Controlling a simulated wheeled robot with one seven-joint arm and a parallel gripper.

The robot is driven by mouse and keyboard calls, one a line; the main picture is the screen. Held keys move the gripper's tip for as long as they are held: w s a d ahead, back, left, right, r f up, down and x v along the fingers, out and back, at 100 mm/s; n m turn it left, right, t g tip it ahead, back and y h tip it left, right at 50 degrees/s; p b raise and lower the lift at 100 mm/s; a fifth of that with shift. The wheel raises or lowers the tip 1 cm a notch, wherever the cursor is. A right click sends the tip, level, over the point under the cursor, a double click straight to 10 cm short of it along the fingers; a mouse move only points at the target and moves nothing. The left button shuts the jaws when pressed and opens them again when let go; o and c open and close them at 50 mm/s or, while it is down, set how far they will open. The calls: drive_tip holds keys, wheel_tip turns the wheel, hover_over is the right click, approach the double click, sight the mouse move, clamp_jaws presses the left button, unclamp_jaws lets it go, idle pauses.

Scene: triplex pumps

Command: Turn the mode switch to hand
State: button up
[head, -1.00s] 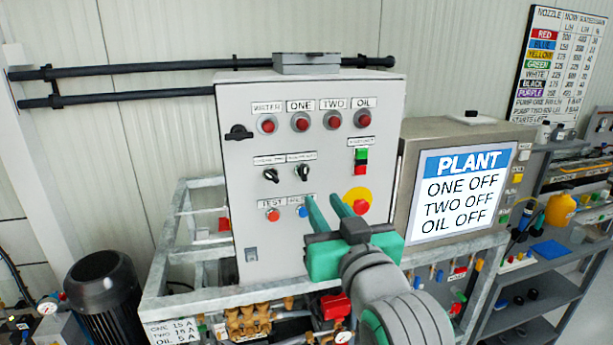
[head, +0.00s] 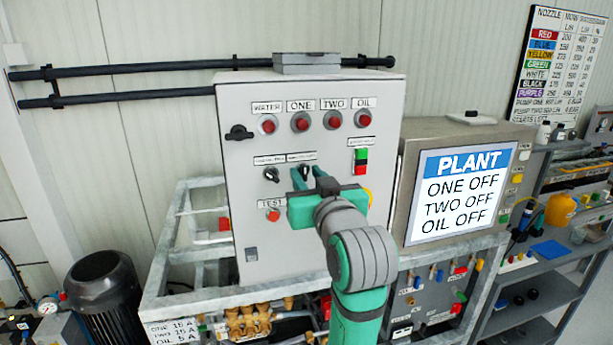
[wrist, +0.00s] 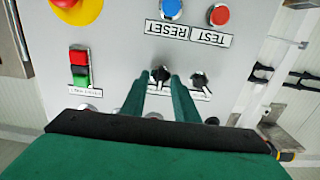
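Two black rotary switches sit side by side in the middle of the grey control cabinet (head: 235,215). The left switch (head: 271,174) is clear of my gripper and also shows in the wrist view (wrist: 200,79). The right switch (head: 304,172) shows between my fingertips in the wrist view (wrist: 160,73). Their labels are too small to read, so I cannot tell which is the mode switch. My green gripper (head: 307,171) is open, one finger on each side of the right switch. A firm grip on it does not show.
Red and blue buttons, TEST (wrist: 218,14) and RESET (wrist: 171,8), lie close to the switches. A red-and-green button pair (head: 361,161) and the yellow-ringed emergency stop (wrist: 75,8) are on the right of the panel. A plant screen (head: 464,190) reads all off.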

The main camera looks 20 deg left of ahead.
drive_tip(key=shift+a, duration=0.1)
drive_tip(key=shift+c, duration=0.3)
drive_tip(key=shift+w, duration=0.1)
clamp_jaws()
drive_tip(key=shift+n, duration=0.4)
drive_tip(key=n, duration=0.2)
drive_tip(key=shift+w+n, duration=0.1)
drive_tip(key=shift+n, duration=0.3)
drive_tip(key=shift+a+n, duration=0.15)
drive_tip(key=shift+n, duration=0.65)
drive_tip(key=n, duration=0.3)
drive_tip(key=shift+s+n, duration=0.2)
drive_tip(key=shift+n, duration=0.1)
